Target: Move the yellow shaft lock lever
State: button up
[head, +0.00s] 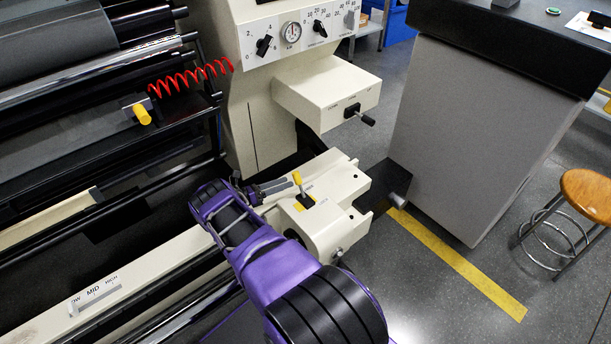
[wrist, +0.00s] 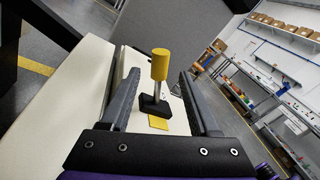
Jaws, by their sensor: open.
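The yellow lever (head: 297,178) stands on the cream machine block, beside a small yellow patch. In the wrist view the lever (wrist: 160,64) has a yellow cylindrical knob on a thin metal stem. The stem rises from a black base, with the yellow patch just in front of it. My gripper (head: 288,184) is open and empty, low over the block, just left of the lever. In the wrist view its two dark fingers (wrist: 158,70) stand on either side of the lever, with gaps on both sides. Whether the knob lies fully between the fingertips is hard to tell.
Another yellow handle (head: 142,114) sits by a red coiled hose (head: 190,78). A cream box with a black lever (head: 354,110) juts out behind the block. A grey cabinet (head: 480,120) and a wooden stool (head: 587,194) stand to the right.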

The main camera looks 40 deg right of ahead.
jog(key=x, duration=0.9)
jog(key=shift+a, duration=0.1)
grip_shut()
dwell(1.1)
